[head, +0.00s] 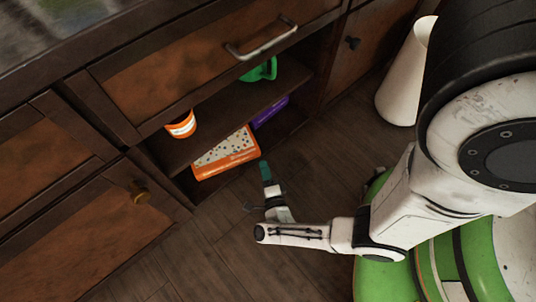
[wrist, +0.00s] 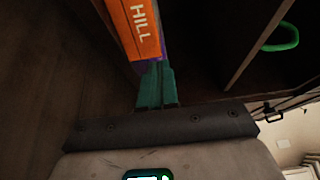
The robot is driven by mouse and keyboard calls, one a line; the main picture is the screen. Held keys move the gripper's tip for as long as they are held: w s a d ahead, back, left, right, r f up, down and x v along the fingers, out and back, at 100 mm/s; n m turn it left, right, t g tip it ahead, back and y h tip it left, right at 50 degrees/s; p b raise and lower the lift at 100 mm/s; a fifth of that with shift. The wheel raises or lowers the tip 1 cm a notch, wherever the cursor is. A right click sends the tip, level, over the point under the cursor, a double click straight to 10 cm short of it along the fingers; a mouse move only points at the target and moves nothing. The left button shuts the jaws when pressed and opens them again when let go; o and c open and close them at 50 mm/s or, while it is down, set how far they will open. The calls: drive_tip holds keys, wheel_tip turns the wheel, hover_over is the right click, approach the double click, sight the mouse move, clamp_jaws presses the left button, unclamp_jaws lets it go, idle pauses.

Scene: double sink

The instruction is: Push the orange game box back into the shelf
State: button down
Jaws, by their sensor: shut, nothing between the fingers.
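The orange game box (head: 226,157) has a white, dotted top and lies in the lower compartment of the open shelf (head: 205,142). Its front end sticks out past the shelf's front edge. My gripper (head: 265,168) is shut and empty, with teal fingers, just right of the box's front end in the head view. In the wrist view the orange box (wrist: 137,28) shows lettering reading "HILL" and stands just beyond the fingertips (wrist: 156,72). I cannot tell whether the fingertips touch it. The far part of the box is hidden inside the shelf.
A purple box (head: 270,112) lies deeper in the lower compartment, right of the orange box. An orange-and-white cup (head: 181,125) and a green object (head: 262,71) sit on the upper board. A drawer with a metal handle (head: 262,44) is above. A white bin (head: 404,85) stands at right.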

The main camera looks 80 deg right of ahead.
sight(242, 158)
drive_tip(key=shift+w+d+b, duration=0.15)
drive_tip(key=shift+w+d, duration=0.1)
drive_tip(key=shift+w, duration=0.45)
drive_tip(key=shift+w+d+b, duration=0.15)
drive_tip(key=shift+w+d, duration=0.05)
drive_tip(key=shift+w, duration=0.45)
drive_tip(key=shift+w+d+b, duration=0.15)
drive_tip(key=shift+w+d, duration=0.1)
drive_tip(key=shift+w, duration=0.45)
drive_tip(key=w, duration=0.2)
drive_tip(key=w+d, duration=0.1)
drive_tip(key=w, duration=0.2)
drive_tip(key=shift+d, duration=0.15)
